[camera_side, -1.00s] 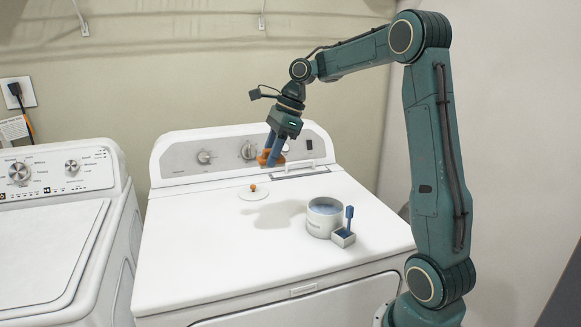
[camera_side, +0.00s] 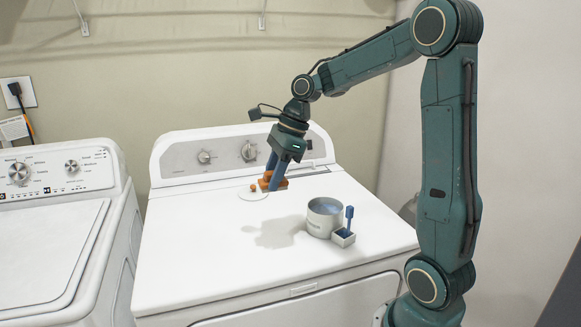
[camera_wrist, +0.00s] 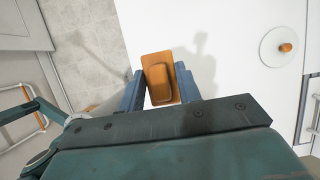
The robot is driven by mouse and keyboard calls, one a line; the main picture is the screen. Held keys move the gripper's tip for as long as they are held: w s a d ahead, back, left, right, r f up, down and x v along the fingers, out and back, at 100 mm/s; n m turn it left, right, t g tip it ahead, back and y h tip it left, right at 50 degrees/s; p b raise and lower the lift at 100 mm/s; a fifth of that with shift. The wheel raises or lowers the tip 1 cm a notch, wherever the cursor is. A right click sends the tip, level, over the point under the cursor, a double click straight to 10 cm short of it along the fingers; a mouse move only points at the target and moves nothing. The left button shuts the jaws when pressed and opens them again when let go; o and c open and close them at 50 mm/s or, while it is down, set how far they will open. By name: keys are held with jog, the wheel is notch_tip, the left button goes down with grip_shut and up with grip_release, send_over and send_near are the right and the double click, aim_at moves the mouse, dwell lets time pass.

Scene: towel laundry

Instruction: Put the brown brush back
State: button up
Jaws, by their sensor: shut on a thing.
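The brown brush (camera_side: 267,183) is an orange-brown block with a raised handle. My gripper (camera_side: 273,180) is shut on it, with one blue finger on either side. The wrist view shows the brush (camera_wrist: 159,68) between the two fingers of my gripper (camera_wrist: 160,90). My gripper holds it over the white machine top (camera_side: 200,260), and their shadow falls apart from them towards the front. In the side view the fingers partly cover the brush.
A white disc with a small orange knob (camera_side: 253,188) lies behind and left of the brush. The front left of the top is clear.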

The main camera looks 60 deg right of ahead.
send_over(270, 249)
jog(key=d, duration=0.1)
jog(key=f, duration=0.8)
jog(key=s+f, duration=0.1)
jog(key=f, duration=0.3)
jog(key=shift+f, duration=0.3)
jog(key=shift+f, duration=2.1)
jog(key=shift+f, duration=0.15)
jog(key=o, duration=1)
jog(key=v, duration=1.2)
